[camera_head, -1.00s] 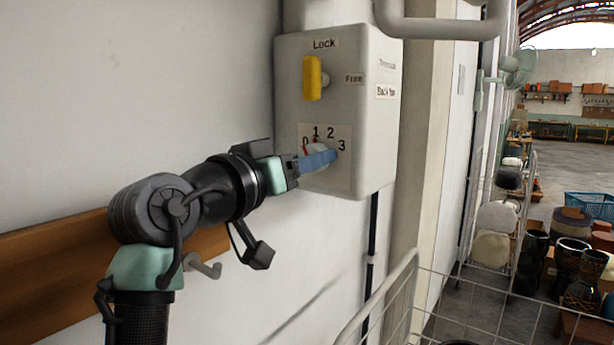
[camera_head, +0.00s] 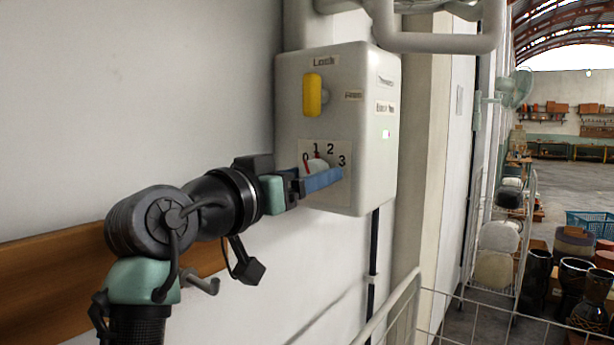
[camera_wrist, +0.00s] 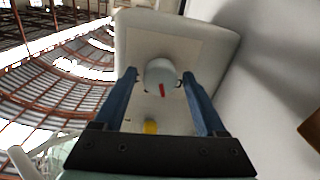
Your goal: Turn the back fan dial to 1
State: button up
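The back fan dial (camera_head: 318,165) is a pale round knob on the front of a white control box (camera_head: 350,80), with printed numbers 0 to 3 around it. A red mark shows near 0 and 1; its exact setting is hard to read. In the wrist view the dial (camera_wrist: 159,72) carries a red mark pointing down the picture, slightly right. My gripper (camera_head: 322,178) is at the dial, its blue fingers on either side. In the wrist view my gripper (camera_wrist: 159,75) looks open, with narrow gaps beside the dial. In the head view the near finger hides part of the dial.
A yellow lever (camera_head: 312,95) sits above the dial, between Lock and Free labels. White pipes (camera_head: 440,42) run above the box.

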jog(key=shift+o, duration=0.3)
jog(key=b+v, duration=0.4)
jog(key=v, duration=0.9)
jog(key=d+r+n+t+y, duration=0.1)
jog(key=d+n+t+y, duration=0.2)
jog(key=d+t, duration=0.25)
jog(key=s+d+r+n+t+y, duration=0.1)
jog(key=s+r+t+y, duration=0.1)
jog(key=s, duration=0.4)
jog(key=s+d+r+n+t+y, duration=0.1)
jog(key=s+t+y, duration=0.3)
jog(key=s+y, duration=0.1)
jog(key=shift+s+r+n, duration=0.35)
jog(key=shift+s+n, duration=0.05)
jog(key=shift+s, duration=0.4)
jog(key=shift+t, duration=0.25)
